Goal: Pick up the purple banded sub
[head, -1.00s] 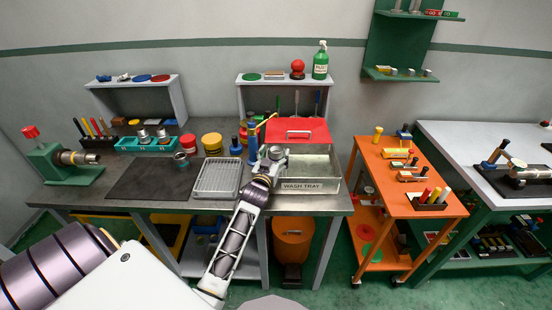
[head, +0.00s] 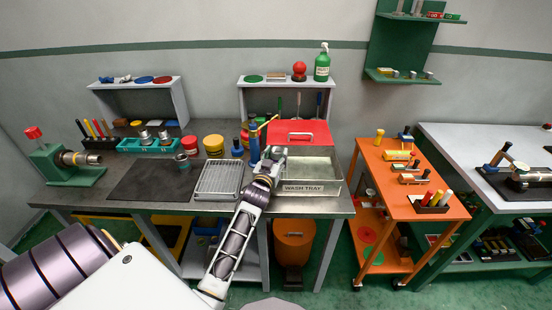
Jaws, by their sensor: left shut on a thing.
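My left gripper (head: 272,160) is over the left end of the wash tray (head: 312,187), beside a blue tool with a yellow handle (head: 254,142). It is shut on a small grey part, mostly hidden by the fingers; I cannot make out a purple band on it. My right gripper is not in view.
A green vise (head: 72,176) stands at the bench's left end. A dark mat (head: 150,182) is bare, and a grey slotted tray (head: 218,180) lies left of my gripper. A red lid (head: 300,131) stands behind the wash tray. An orange cart (head: 400,206) stands to the right.

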